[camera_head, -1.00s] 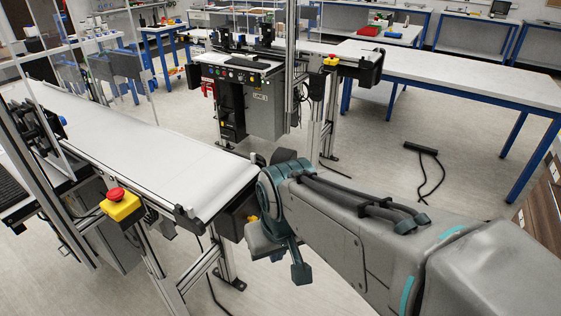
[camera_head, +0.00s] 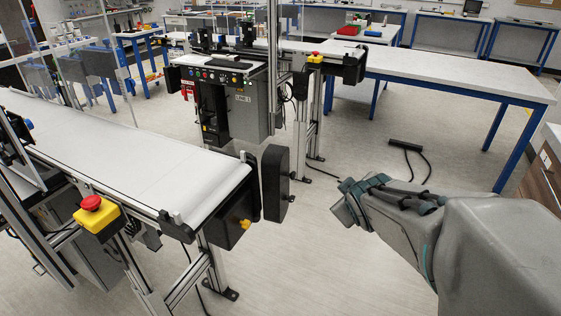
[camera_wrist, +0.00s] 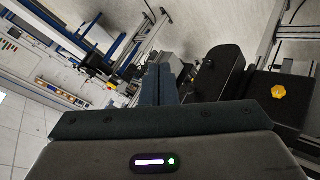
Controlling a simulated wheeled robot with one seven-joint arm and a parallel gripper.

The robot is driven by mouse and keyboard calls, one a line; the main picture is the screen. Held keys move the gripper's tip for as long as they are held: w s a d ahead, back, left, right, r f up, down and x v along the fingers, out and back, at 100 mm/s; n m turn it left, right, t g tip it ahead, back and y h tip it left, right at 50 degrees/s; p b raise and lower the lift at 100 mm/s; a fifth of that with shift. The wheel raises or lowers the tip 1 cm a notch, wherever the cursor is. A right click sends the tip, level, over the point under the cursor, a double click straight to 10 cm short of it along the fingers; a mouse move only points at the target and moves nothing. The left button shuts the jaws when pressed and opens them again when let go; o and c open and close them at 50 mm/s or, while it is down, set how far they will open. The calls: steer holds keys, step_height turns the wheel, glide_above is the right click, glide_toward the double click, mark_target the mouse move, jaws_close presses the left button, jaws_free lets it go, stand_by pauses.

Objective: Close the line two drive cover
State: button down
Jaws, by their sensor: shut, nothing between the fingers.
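A black drive cover (camera_head: 276,183) stands swung open at the end of the near conveyor, hinged beside a black drive housing (camera_head: 228,215) with a yellow knob (camera_head: 245,224). In the wrist view, a dark rounded panel that looks like the cover (camera_wrist: 222,72) is just right of my fingers, with the yellow knob (camera_wrist: 278,91) further right. My gripper (camera_wrist: 165,72) is shut and empty; I cannot tell whether it touches the cover.
The near conveyor (camera_head: 130,155) has an empty white belt and a red emergency button (camera_head: 91,203) on a yellow box. Open floor lies right of the cover, with a black bar and cable (camera_head: 405,145).

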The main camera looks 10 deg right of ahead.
steer(key=w+d+f+n+t+b, duration=0.1)
steer(key=w+f+n+t+b, duration=0.1)
steer(key=w+n+t, duration=0.15)
steer(key=n+t+y+b, duration=0.2)
steer(key=n+y, duration=0.9)
steer(key=n, duration=0.3)
glide_toward(286, 176)
steer(key=x, duration=0.3)
steer(key=shift+w+a+r+m, duration=0.15)
steer(key=shift+a+m, duration=0.1)
steer(key=shift+a, duration=0.2)
steer(key=shift+w+d, duration=0.2)
steer(key=shift+w, duration=0.45)
steer(key=shift+w+a+g+y, duration=0.1)
steer(key=shift+g+y, duration=0.25)
steer(key=shift+y, duration=0.05)
